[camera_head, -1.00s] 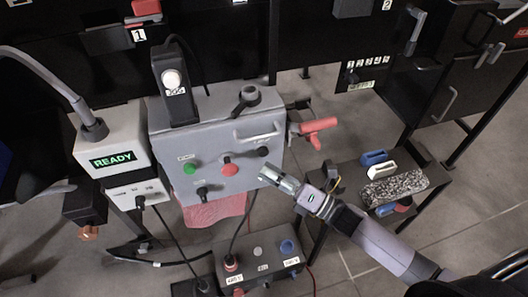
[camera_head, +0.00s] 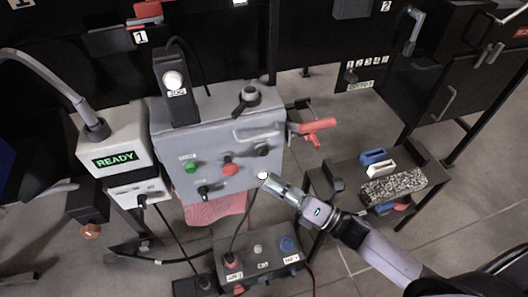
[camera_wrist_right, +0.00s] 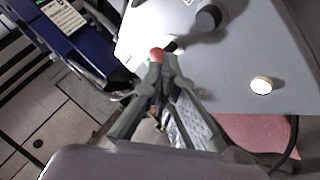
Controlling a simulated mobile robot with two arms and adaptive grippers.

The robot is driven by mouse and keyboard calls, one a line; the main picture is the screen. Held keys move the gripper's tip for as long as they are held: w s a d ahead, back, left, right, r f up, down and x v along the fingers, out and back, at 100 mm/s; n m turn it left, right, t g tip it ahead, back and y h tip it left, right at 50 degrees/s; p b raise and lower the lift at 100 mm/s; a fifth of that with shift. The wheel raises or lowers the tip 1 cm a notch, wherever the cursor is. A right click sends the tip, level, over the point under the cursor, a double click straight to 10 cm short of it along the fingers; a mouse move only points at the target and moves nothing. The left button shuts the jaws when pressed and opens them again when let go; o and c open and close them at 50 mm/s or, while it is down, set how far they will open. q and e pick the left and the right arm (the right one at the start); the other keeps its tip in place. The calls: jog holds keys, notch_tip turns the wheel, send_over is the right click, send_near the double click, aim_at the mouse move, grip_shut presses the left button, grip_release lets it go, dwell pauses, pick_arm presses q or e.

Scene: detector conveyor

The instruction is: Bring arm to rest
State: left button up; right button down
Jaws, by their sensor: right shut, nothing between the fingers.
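My right gripper (camera_head: 268,179) comes in from the lower right in the head view. The box carries a green button (camera_head: 191,167), a red button (camera_head: 229,169) and black knobs. I cannot tell whether the fingertips touch the box. My left gripper is not in view.
A scanner showing READY (camera_head: 115,160) stands to the left. A box with red and blue sockets (camera_head: 259,259) is below. A red handle (camera_head: 318,126) sticks out right of the control box. A small shelf (camera_head: 345,203) holds a speckled block (camera_head: 394,186). Cables hang between the boxes.

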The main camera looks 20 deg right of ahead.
jog(key=shift+f, duration=0.1)
jog(key=w+d+f+m+h, duration=0.1)
jog(key=d+f+m+h, duration=0.2)
jog(key=f+m, duration=0.3)
jog(key=w+d+f+m+h, duration=0.1)
jog(key=d+f+m+h, duration=0.25)
jog(key=f, duration=0.45)
jog(key=s+d+f+m+g+h, duration=0.25)
jog(key=s+f+m, duration=0.3)
jog(key=f, duration=0.55)
jog(key=s+d+f+m+g+h, duration=0.2)
jog(key=s+d+f+m+h, duration=0.25)
jog(key=f, duration=0.65)
jog(key=s+a+f+m+g, duration=0.1)
jog(key=s+f+m+g, duration=0.2)
jog(key=s, duration=0.6)
jog(key=s+a+f+m+g+h, duration=0.1)
jog(key=s+f+m+g, duration=0.2)
jog(key=s+f, duration=0.3)
jog(key=s+a+f+m+g, duration=0.1)
jog(key=s+f+m+g, duration=0.2)
jog(key=s, duration=0.9)
notch_tip(320, 180, down, 3)
jog(key=m, duration=0.2)
jog(key=shift+s+a+r+m, duration=0.15)
jog(key=shift+m, duration=0.2)
